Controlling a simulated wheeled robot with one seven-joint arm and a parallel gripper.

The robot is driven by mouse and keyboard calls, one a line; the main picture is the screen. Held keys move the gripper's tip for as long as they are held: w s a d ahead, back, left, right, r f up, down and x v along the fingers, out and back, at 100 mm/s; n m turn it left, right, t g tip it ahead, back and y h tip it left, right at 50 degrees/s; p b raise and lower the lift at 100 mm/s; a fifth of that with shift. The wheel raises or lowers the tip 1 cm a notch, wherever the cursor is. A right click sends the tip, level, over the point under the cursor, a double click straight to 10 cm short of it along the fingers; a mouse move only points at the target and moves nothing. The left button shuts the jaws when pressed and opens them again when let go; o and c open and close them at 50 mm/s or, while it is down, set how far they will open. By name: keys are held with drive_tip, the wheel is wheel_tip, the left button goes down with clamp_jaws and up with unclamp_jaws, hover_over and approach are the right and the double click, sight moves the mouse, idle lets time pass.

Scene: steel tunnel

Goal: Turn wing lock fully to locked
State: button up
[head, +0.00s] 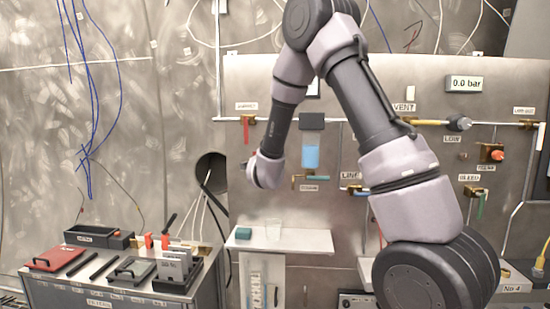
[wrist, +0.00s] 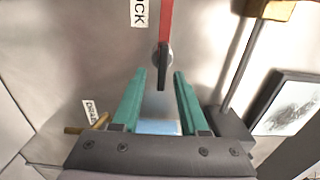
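The wing lock (wrist: 164,48) shows in the wrist view as a narrow upright handle, red above and black at its lower end, on a round silver boss on the steel panel. A partly cut label (wrist: 139,12) ending in "OCK" is beside it. My gripper (wrist: 160,75) is open, its two teal fingers spread below the handle. The black lower end lies between the fingertips in the picture. I see no contact, and the gap in depth is unclear. In the head view my arm's wrist (head: 266,170) is in front of the panel; the fingers and lock are mostly hidden.
A clear container of blue liquid (head: 311,156) hangs right of my wrist. A pipe (wrist: 240,65) runs close right of the lock in the wrist view.

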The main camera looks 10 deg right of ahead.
drive_tip(key=v, duration=1)
drive_tip(key=shift+s, duration=0.4)
drive_tip(key=shift+a+r, duration=0.1)
drive_tip(key=s+d+r+n+g+y, duration=0.3)
drive_tip(key=s+r+n+g+y, duration=0.2)
drive_tip(key=s+r+n+y, duration=0.3)
drive_tip(key=s+d+n+g, duration=0.2)
drive_tip(key=s+n, duration=0.3)
drive_tip(key=s, duration=0.5)
drive_tip(key=s+d+r+n+g, duration=0.1)
drive_tip(key=s+d+n+g, duration=0.2)
drive_tip(key=s, duration=0.7)
drive_tip(key=shift+n, duration=0.9)
drive_tip(key=shift+s+d+r, duration=0.1)
drive_tip(key=shift+r, duration=0.05)
